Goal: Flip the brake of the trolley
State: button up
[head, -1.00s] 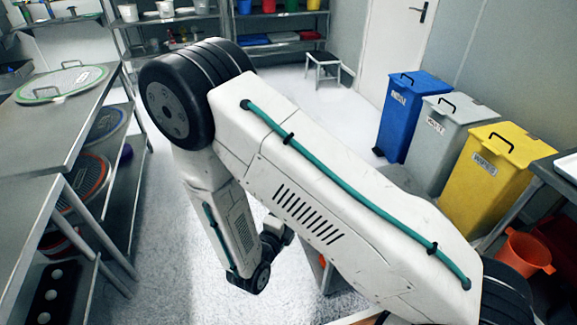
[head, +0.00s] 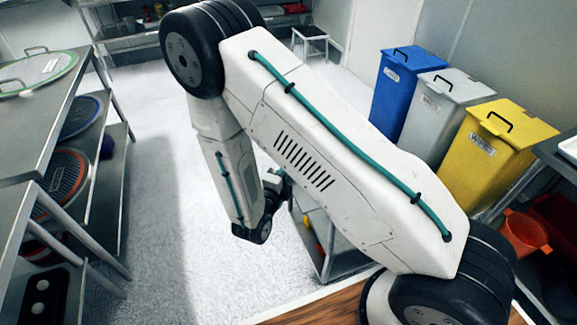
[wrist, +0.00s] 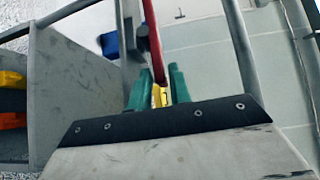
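The grey metal trolley (head: 340,254) stands low in the head view, partly hidden behind my arm. Its panel (wrist: 80,95) and rails seem to fill much of the wrist view. The two green fingers of my gripper (wrist: 159,76) stand a little apart. A red rod (wrist: 152,40) runs from the top edge down to the gap between them, with a yellow piece (wrist: 159,97) at its lower end. I cannot tell whether the rod is the brake, or whether the fingers touch it. In the head view my arm mostly hides the gripper.
Blue (head: 404,85), grey (head: 446,105) and yellow (head: 497,145) bins stand along the right wall. An orange bucket (head: 525,233) is at the lower right. A metal table (head: 40,125) with shelves lines the left. The floor between is clear.

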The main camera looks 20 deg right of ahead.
jog(key=shift+x, duration=0.8)
grip_shut()
